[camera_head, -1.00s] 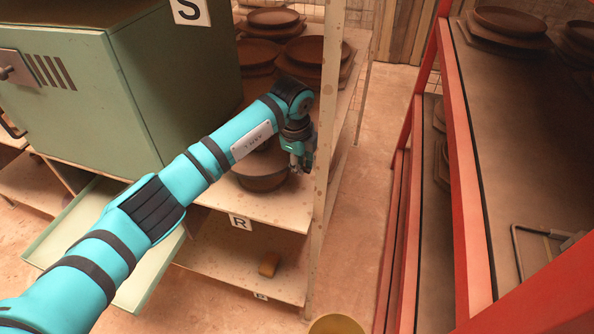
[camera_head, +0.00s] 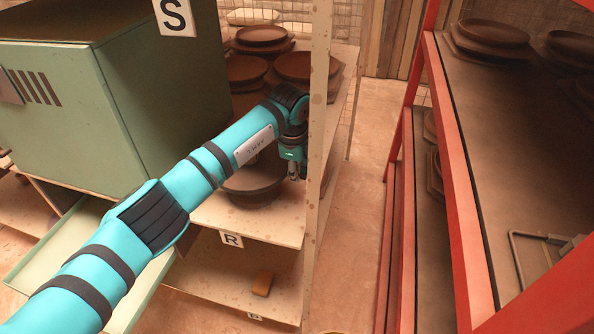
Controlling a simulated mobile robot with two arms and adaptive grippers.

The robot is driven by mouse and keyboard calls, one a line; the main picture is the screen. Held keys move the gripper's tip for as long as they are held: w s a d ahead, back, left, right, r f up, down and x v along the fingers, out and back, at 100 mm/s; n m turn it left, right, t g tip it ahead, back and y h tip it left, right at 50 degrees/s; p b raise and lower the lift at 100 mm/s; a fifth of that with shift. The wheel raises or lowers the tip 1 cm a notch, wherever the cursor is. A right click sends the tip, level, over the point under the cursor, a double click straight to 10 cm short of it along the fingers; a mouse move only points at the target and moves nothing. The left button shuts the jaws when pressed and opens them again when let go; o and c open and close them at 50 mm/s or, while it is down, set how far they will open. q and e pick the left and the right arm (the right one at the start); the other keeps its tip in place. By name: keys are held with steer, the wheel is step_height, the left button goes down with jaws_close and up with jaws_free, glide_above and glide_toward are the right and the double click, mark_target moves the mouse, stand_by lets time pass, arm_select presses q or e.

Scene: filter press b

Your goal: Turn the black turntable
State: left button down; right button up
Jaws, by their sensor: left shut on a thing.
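No black turntable can be made out in this view. My left gripper (camera_head: 294,174) points down at the right side of a brown bowl (camera_head: 250,188) on the shelf marked R. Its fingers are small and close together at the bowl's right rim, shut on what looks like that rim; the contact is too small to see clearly. My left forearm and wrist cover the bowl's back and upper part. My right gripper is not in view.
A pale shelf post (camera_head: 318,110) stands close right of my left gripper. Stacked brown plates (camera_head: 262,36) lie behind. A red rack (camera_head: 455,180) stands right, across a clear floor aisle.

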arm_select(q)
steer(key=shift+r, duration=0.1)
steer(key=c, duration=1.3)
jaws_free()
steer(key=shift+c, duration=0.2)
step_height(320, 180, up, 12)
steer(key=s, duration=0.2)
steer(key=shift+a, duration=0.45)
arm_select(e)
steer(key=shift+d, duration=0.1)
arm_select(q)
steer(key=shift+s+f, duration=0.1)
steer(key=shift+f, duration=0.1)
